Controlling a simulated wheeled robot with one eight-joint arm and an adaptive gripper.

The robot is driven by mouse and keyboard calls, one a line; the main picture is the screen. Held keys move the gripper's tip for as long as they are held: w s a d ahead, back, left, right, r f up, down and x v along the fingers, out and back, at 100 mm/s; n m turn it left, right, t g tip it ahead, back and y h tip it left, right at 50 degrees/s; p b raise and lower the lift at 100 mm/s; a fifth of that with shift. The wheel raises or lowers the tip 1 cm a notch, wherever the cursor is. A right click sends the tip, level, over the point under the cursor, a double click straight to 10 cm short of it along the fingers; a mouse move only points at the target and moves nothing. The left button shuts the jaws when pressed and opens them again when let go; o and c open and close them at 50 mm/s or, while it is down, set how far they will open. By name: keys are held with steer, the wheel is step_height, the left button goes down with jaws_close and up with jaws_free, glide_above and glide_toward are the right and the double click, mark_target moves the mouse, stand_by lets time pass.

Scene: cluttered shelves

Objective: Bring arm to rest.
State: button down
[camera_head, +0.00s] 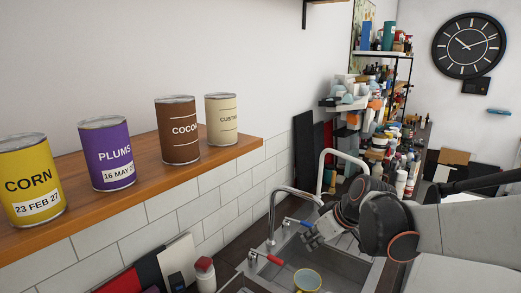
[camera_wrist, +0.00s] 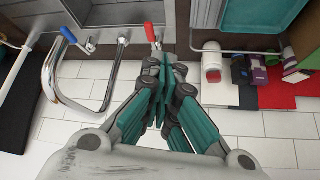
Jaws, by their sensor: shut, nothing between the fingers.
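My gripper (camera_head: 312,238) is over the sink area in the head view, with my arm reaching in from the right. In the wrist view my gripper (camera_wrist: 164,75) shows its teal-padded fingers closed together with nothing between them. It is apart from the cans on the wooden shelf. A chrome faucet (camera_head: 272,215) with red and blue handles stands left of my gripper in the head view. The faucet (camera_wrist: 50,70) also shows left of the fingers in the wrist view.
A wooden shelf (camera_head: 85,170) holds a yellow corn can (camera_head: 30,180), a purple plums can (camera_head: 107,153), a brown cocoa can (camera_head: 178,130) and a cream can (camera_head: 221,119). A yellow-rimmed cup (camera_head: 307,281) is in the sink. Cluttered shelves (camera_head: 385,55) stand behind.

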steer(key=s+d+m+t+h+b, duration=0.1)
steer(key=s+d+m+h+b, duration=0.1)
steer(key=s, duration=0.9)
steer(key=s+d+f+m+h+b, duration=0.1)
steer(key=s+d+m, duration=0.3)
steer(key=s, duration=0.8)
steer(key=shift+f+m+t+h+b, duration=0.2)
steer(key=shift+m+t+h+b, duration=0.2)
steer(key=shift+m+h, duration=0.15)
